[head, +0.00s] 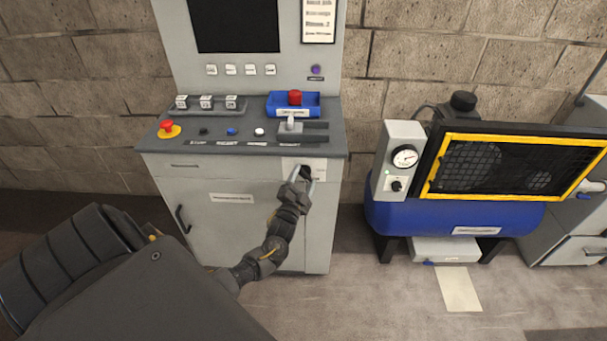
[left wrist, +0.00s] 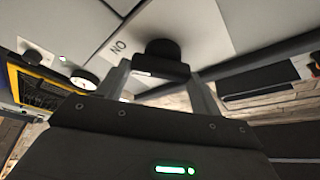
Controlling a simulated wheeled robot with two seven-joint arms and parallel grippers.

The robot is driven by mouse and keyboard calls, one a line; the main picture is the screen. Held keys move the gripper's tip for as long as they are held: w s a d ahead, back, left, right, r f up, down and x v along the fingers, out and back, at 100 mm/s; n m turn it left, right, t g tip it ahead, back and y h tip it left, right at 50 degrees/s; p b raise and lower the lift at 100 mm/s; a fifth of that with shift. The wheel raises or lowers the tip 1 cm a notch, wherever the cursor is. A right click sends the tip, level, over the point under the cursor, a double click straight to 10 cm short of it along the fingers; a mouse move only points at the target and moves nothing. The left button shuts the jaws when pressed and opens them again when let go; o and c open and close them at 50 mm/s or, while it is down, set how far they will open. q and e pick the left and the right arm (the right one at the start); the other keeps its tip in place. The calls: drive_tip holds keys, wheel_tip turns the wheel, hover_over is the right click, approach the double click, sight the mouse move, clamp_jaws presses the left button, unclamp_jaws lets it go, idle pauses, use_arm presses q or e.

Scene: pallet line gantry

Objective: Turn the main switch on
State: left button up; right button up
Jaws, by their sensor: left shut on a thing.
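The main switch (head: 306,172) is a black rotary knob on a pale plate on the front of the grey control cabinet (head: 232,225), under the console's right end. In the left wrist view the black knob (left wrist: 160,66) sits between my two fingers, with an upside-down ON label (left wrist: 119,47) beside it. My left gripper (head: 303,180) is shut on the knob, one finger on each side of its bar. In the head view the fingers partly hide the switch, and I cannot tell its setting. My right gripper is out of view.
The console above carries a red emergency button (head: 167,127), a blue tray (head: 292,105) with a red item, and a small lever (head: 291,124). A blue compressor (head: 450,216) with a yellow-framed guard stands to the right. Floor between cabinet and compressor is clear.

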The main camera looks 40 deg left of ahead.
use_arm(q)
drive_tip(key=m+p, duration=0.1)
drive_tip(key=m, duration=0.1)
drive_tip(key=m+g+h+p, duration=0.1)
drive_tip(key=p, duration=0.1)
drive_tip(key=m+h+p, duration=0.1)
drive_tip(key=m, duration=0.1)
drive_tip(key=shift+r+m+p, duration=0.25)
drive_tip(key=shift+m+p, duration=0.05)
drive_tip(key=shift+p, duration=0.05)
drive_tip(key=shift+f+m+g+p, duration=0.15)
drive_tip(key=shift+m+g+p, duration=0.45)
drive_tip(key=shift+m+p, duration=0.45)
drive_tip(key=o, duration=1)
drive_tip(key=shift+b+v, duration=0.8)
drive_tip(key=shift+v, duration=4.7)
